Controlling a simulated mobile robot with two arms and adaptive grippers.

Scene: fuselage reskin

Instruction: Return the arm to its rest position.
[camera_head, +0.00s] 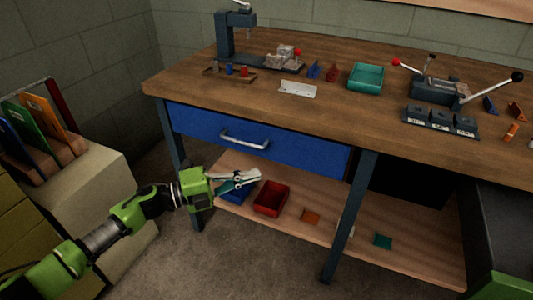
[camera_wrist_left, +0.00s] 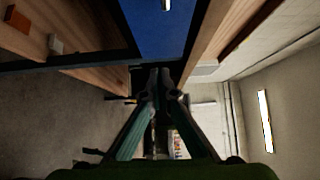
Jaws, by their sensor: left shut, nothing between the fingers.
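My left arm comes in from the left in the head view, green and dark. Its left gripper (camera_head: 245,180) is shut and empty, in the air in front of the workbench, below the blue drawer (camera_head: 250,140). My right gripper is not in view.
The workbench (camera_head: 160,85) carries a press, a teal tray (camera_head: 366,78) and several small parts. Its lower shelf (camera_head: 340,238) holds a red bin (camera_head: 271,198) and loose pieces. A cabinet (camera_head: 95,180) with binders stands at left. Open floor (camera_head: 240,265) lies in front.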

